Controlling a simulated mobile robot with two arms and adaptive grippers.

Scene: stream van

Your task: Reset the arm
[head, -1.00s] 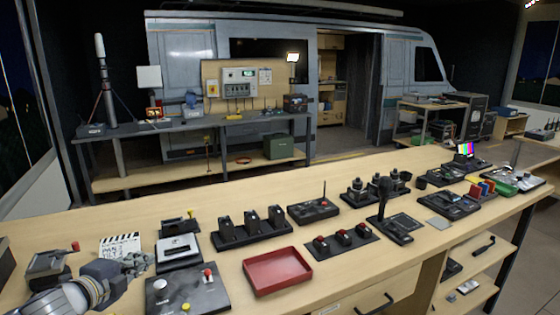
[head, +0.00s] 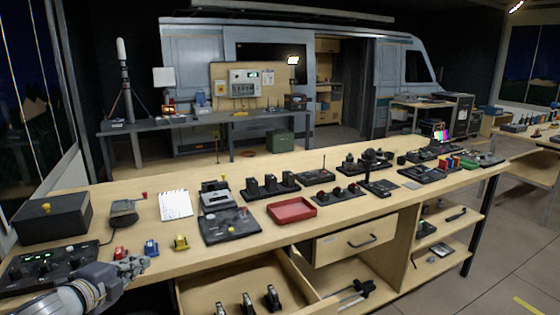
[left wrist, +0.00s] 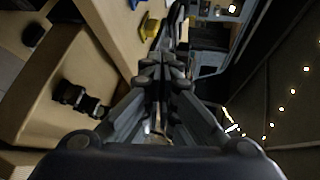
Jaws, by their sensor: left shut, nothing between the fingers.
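My left gripper (head: 132,267) shows at the lower left of the head view, over the near left part of the long wooden table (head: 340,211). Its fingers are shut and hold nothing. In the left wrist view the closed fingertips (left wrist: 162,68) meet near the upper middle, with a yellow item (left wrist: 151,26) on the table beyond them. My right gripper is not in view.
Close by on the table are a red item (head: 121,253), a blue item (head: 151,248) and a black control panel (head: 45,268). A black box (head: 52,218) stands behind. An open drawer (head: 200,282) juts out below the table's front edge.

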